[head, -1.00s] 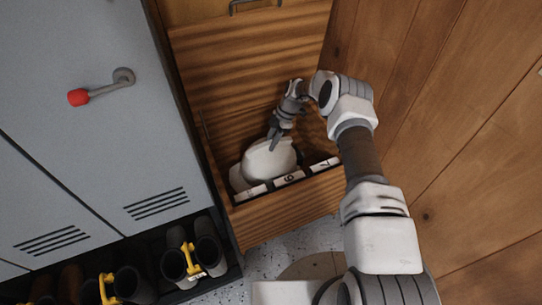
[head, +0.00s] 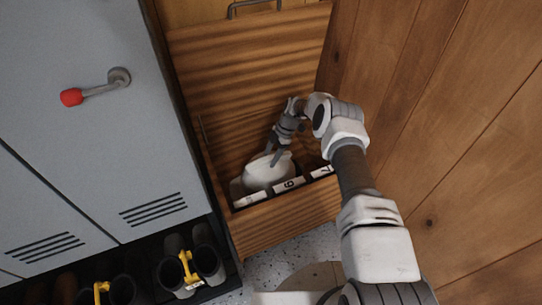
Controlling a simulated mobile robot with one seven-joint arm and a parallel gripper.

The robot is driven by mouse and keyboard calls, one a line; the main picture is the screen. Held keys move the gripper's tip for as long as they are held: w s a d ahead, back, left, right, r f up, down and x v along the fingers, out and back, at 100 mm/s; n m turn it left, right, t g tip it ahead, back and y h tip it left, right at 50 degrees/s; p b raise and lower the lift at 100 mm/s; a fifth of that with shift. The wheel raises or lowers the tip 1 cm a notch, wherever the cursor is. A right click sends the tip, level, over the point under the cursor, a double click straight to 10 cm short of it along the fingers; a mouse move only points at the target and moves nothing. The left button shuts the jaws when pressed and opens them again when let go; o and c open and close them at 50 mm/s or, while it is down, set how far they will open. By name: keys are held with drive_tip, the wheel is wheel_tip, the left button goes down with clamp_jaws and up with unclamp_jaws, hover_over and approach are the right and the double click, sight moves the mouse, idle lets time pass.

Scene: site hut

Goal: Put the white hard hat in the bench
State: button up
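The white hard hat (head: 268,171) is inside the open wooden bench (head: 285,226), toward its left side, behind labelled white cards at the front. My gripper (head: 277,155) reaches down from the right, with its fingers at the hat's upper edge. The fingers overlap the hat in this view, and I cannot tell whether they grip it or only touch it. The hat's underside and its contact with the bench floor are hidden.
The raised bench lid (head: 245,75) stands behind. Grey lockers (head: 70,150) with a red-tipped handle (head: 72,97) are close on the left, above boots (head: 190,268) with yellow clips. A plank wall (head: 450,130) bounds the right.

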drive_tip(key=d+r+m+t+h+p, duration=0.1)
drive_tip(key=d+r+m+p, duration=0.15)
drive_tip(key=r, duration=1.25)
drive_tip(key=d+r+m+t+h+p, duration=0.1)
drive_tip(key=d+r+m, duration=0.15)
drive_tip(key=r, duration=1.35)
drive_tip(key=s+d+r+m+t+h, duration=0.15)
drive_tip(key=s+r, duration=0.25)
drive_tip(key=r, duration=0.4)
drive_tip(key=s+d+r+m+y, duration=0.1)
drive_tip(key=s+r+m, duration=0.2)
drive_tip(key=s+r, duration=0.35)
drive_tip(key=s+d+r+m+t+h, duration=0.25)
drive_tip(key=s+r+m, duration=0.45)
drive_tip(key=s+r, duration=0.45)
drive_tip(key=s+d+f+m, duration=0.1)
drive_tip(key=s+m, duration=0.2)
drive_tip(key=s, duration=0.4)
drive_tip(key=s+d+f+m+t+y, duration=0.1)
drive_tip(key=s+f+m, duration=0.1)
drive_tip(key=s, duration=0.6)
drive_tip(key=shift+d+f+m, duration=0.25)
drive_tip(key=shift+d+m, duration=0.05)
drive_tip(key=shift+m, duration=0.25)
